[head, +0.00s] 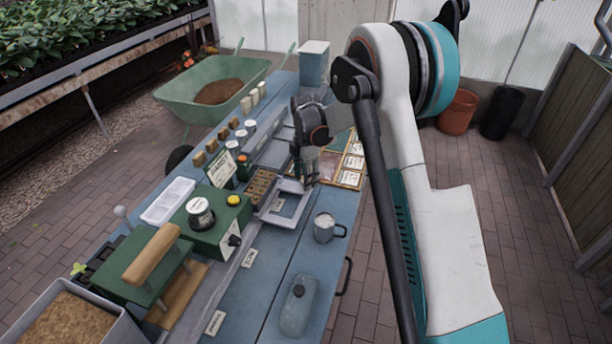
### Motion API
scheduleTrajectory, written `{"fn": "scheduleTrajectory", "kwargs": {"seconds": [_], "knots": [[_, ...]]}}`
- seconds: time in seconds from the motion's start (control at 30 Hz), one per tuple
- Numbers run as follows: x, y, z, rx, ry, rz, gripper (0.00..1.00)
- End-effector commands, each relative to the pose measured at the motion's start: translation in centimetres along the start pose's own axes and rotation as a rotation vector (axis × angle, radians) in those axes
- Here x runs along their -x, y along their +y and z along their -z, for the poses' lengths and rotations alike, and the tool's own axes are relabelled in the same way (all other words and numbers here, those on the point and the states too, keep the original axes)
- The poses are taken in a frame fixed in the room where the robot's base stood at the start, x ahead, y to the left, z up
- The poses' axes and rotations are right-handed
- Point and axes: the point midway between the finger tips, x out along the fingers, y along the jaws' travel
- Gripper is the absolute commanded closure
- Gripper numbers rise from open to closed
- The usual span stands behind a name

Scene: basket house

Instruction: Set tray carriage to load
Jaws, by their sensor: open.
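The tray carriage appears to be the light grey open frame (298,208) on the blue bench, beside a brown seed tray with cells (261,185). It sits at the rail (238,262) running along the bench, where small white labels (250,258) are fixed; their words are too small to read. My gripper (309,181) is open and points down at the far right end of the frame. It partly covers that end, and I cannot tell whether the fingers touch it.
A green control box (213,233) and a green press with a wooden handle (152,252) stand left of the rail. Seed packets (352,162) lie in a wooden holder beyond the gripper.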

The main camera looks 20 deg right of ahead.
Motion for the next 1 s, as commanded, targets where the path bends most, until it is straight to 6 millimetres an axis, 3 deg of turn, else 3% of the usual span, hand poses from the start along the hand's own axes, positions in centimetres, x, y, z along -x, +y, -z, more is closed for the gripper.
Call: {"fn": "scheduleTrajectory", "kwargs": {"seconds": [0.17, 0.6, 0.8, 1.0], "knots": [[1.8, -0.1, 0.0, 0.0, 0.0, 0.0, 0.52], [10.1, 0.0, 0.0, -0.001, -0.001, -0.001, 0.52], [11.7, 0.0, -0.1, -0.001, -0.001, -0.001, 0.52], [12.0, 0.0, -0.1, -0.001, -0.001, -0.001, 0.52]]}}
